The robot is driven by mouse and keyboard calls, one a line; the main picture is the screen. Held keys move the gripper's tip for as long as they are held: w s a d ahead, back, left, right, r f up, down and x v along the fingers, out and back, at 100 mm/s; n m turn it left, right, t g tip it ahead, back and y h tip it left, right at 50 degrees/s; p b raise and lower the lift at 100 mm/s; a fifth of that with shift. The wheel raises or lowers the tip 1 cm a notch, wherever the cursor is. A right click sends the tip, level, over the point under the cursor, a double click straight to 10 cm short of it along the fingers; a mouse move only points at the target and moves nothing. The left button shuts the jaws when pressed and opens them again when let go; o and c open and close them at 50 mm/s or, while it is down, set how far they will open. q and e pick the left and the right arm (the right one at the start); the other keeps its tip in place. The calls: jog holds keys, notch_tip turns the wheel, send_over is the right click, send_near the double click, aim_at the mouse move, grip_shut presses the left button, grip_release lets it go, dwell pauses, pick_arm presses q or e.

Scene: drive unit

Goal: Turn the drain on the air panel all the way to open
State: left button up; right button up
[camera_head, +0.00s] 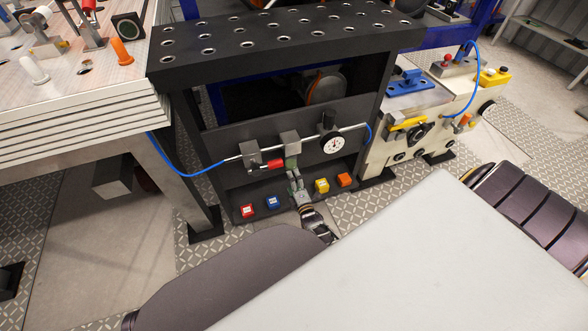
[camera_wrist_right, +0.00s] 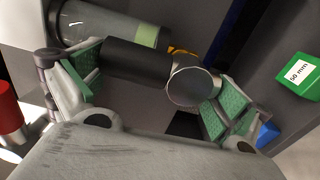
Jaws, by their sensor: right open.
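The black air panel (camera_head: 240,190) stands under a dark perforated bench top. A thin air line crosses it, with a red-handled valve (camera_head: 275,163), a grey block (camera_head: 289,140) and a round white gauge (camera_head: 333,144). My right gripper (camera_head: 293,178) is just below that block. In the right wrist view, my open right gripper (camera_wrist_right: 158,88) has its green pads on either side of a dark cylinder, which ends in a round metal knob (camera_wrist_right: 194,86), apparently the drain. Contact with the pads cannot be told. In the head view the drain is hidden behind the gripper. My left gripper is not in view.
Red (camera_head: 247,210), blue (camera_head: 272,203), yellow (camera_head: 321,186) and orange (camera_head: 344,180) blocks line the panel's lower ledge. A green block marked "50 mm" (camera_wrist_right: 299,76) is close right of the gripper in the wrist view. A blue hose (camera_head: 185,168) hangs left.

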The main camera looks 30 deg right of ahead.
jog(key=shift+m, duration=0.3)
